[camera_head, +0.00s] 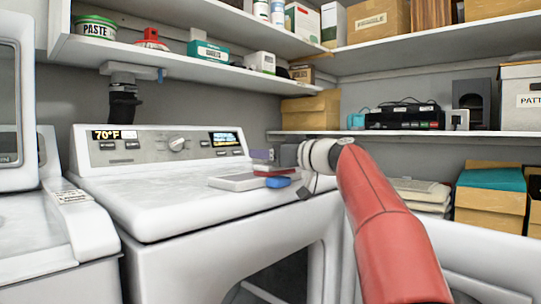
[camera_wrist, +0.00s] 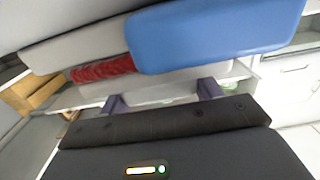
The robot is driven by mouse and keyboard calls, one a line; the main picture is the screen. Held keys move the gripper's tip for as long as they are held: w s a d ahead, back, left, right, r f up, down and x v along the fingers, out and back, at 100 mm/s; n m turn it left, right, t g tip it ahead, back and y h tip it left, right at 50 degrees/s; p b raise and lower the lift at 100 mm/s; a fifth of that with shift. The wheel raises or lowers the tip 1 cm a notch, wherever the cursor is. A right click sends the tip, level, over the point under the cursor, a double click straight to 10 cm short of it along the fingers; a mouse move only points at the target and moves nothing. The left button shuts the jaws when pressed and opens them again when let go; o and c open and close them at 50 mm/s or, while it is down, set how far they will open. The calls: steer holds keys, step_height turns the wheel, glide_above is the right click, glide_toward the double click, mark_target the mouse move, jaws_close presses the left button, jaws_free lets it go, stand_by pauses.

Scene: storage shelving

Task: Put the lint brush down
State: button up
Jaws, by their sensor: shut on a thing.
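What looks like the lint brush, with a red part (camera_head: 275,170) and a rounded blue part (camera_head: 278,182), is at the right end of the white washer's top (camera_head: 160,190). In the wrist view its blue part (camera_wrist: 215,35) is large and close, beside a fuzzy red strip (camera_wrist: 103,70). My gripper (camera_head: 263,155), with purple fingers, is just above the red part. It also shows in the wrist view (camera_wrist: 162,97), with its fingers apart and shut on the brush. The exact grip is hard to see, and I cannot tell whether the brush touches the washer top.
The washer's control panel (camera_head: 165,143) rises behind. A shelf (camera_head: 460,134) with a black device (camera_head: 405,118) is behind my arm. The washer top's left part is clear.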

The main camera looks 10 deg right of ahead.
steer(key=o, duration=1.1)
steer(key=shift+o, duration=0.2)
